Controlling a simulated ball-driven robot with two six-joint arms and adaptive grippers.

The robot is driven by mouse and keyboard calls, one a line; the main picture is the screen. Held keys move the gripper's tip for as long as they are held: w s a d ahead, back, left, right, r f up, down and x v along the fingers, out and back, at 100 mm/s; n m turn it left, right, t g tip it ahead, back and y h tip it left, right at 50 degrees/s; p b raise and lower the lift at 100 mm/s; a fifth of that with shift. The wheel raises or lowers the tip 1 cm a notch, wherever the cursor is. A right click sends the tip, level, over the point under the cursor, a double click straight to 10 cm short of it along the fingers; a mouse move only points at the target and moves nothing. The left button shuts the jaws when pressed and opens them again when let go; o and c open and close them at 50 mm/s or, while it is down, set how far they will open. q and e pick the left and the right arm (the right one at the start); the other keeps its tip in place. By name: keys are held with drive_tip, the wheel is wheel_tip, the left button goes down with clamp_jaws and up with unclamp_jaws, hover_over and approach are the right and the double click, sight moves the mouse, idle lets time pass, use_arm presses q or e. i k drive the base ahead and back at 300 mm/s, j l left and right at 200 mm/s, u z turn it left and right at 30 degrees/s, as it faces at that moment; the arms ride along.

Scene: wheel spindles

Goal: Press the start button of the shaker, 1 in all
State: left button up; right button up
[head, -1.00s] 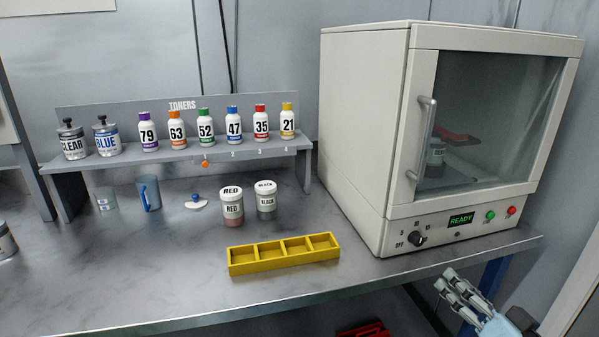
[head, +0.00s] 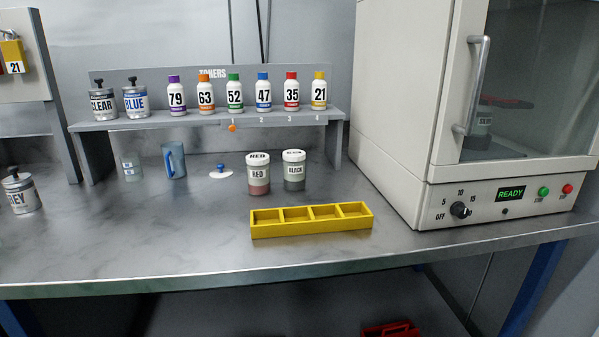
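The shaker (head: 400,110) is a large beige cabinet at the right of the bench. Its glass door (head: 530,80) with a vertical handle is shut, and a can shows dimly inside. On its front panel a black dial (head: 460,210) sits at the left. A green display (head: 510,194) reads READY. The green start button (head: 544,192) is right of the display, and a red button (head: 567,189) is beside it. Neither of my grippers shows in the head view.
A yellow four-slot tray (head: 311,231) lies near the bench's front edge. Red and black jars (head: 258,176) stand behind it. A toner shelf (head: 210,118) holds several bottles and two cans. A grey can (head: 21,194) stands at far left. Bench in front of the shaker is clear.

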sight(544, 192)
drive_tip(key=z, duration=1.25)
